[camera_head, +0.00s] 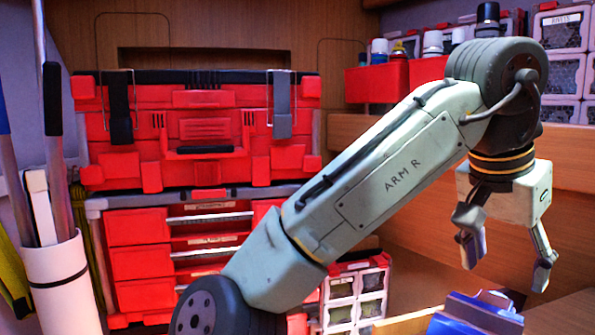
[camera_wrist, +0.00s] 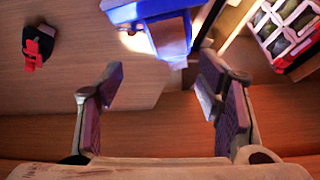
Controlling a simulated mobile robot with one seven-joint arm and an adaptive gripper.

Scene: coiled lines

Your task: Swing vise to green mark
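A blue vise (camera_head: 478,314) shows at the bottom edge of the head view, cut off by the frame. In the wrist view the vise (camera_wrist: 150,11) is at the top, with a brown block-like face at its near side. My gripper (camera_head: 506,262) hangs above the vise in the head view, fingers pointing down and apart. In the wrist view my gripper (camera_wrist: 161,85) is open with nothing between its fingers. The vise lies beyond the fingertips, apart from them. I see no green mark in either view.
A small black and red object (camera_wrist: 37,45) lies on the wooden bench (camera_wrist: 60,85). A case of compartments (camera_wrist: 290,35) stands at the right of the wrist view. Red toolboxes (camera_head: 205,130) stand behind my arm. A white bin (camera_head: 62,285) with long tools is at left.

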